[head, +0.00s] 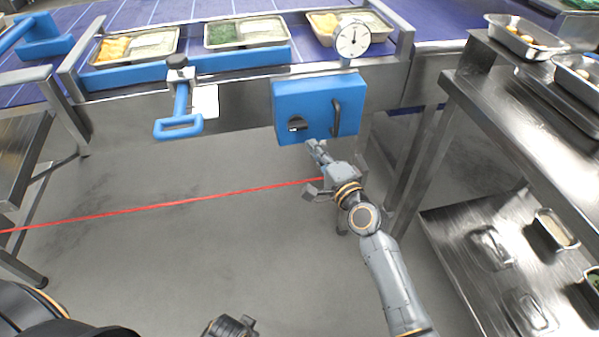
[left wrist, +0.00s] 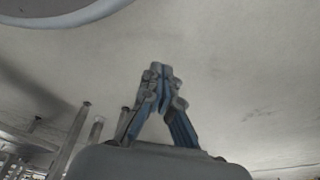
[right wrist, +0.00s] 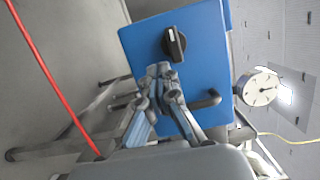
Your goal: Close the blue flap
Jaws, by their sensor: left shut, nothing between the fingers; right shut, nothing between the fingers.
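The blue flap (head: 303,92) is a blue panel on the front of the conveyor, with a black knob and a black bar handle (head: 336,117). In the right wrist view the blue panel (right wrist: 200,40) fills the upper middle, with the knob (right wrist: 174,44) just beyond my fingertips. I cannot tell how far the flap stands open. My right gripper (head: 314,146) is shut and empty at the panel's lower edge; whether it touches is unclear. It also shows in the right wrist view (right wrist: 160,70). My left gripper (left wrist: 158,72) is shut and empty, over bare floor.
A round dial (head: 352,39) stands above the panel. A blue loop handle (head: 179,126) hangs left of it. Trays of food (head: 247,33) sit on the conveyor. A steel table (head: 520,110) with trays stands at right. A red line crosses the clear floor.

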